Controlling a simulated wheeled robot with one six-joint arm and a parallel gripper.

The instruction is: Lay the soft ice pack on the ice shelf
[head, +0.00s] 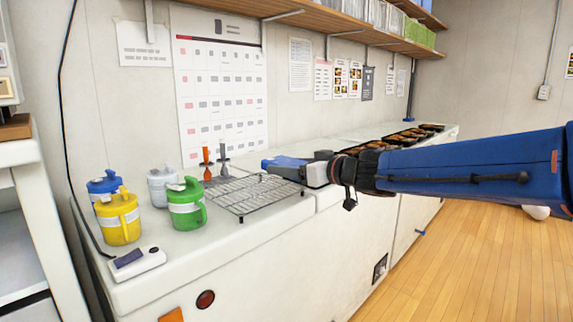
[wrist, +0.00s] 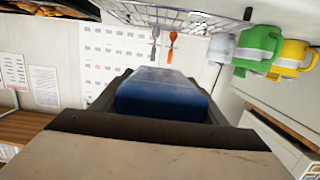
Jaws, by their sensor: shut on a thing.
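My gripper (head: 300,167) is shut on the soft ice pack (head: 281,162), a blue pack that sticks out past the fingers to the left in the head view. In the wrist view the blue ice pack (wrist: 160,95) sits between the two dark fingers. A wire rack (head: 247,196) on low legs stands on the white counter, and I take it for the ice shelf; no label shows. The pack is at the rack's far right end, apparently above it; the exact gap cannot be told. The rack (wrist: 190,22) also shows at the top of the wrist view.
Green (head: 186,207), yellow (head: 119,217), blue and white jugs stand left of the rack. An orange-handled tool (head: 206,160) and a grey one stand behind it. A white device (head: 137,262) lies at the front left. Filled bento trays (head: 408,138) line the far right counter.

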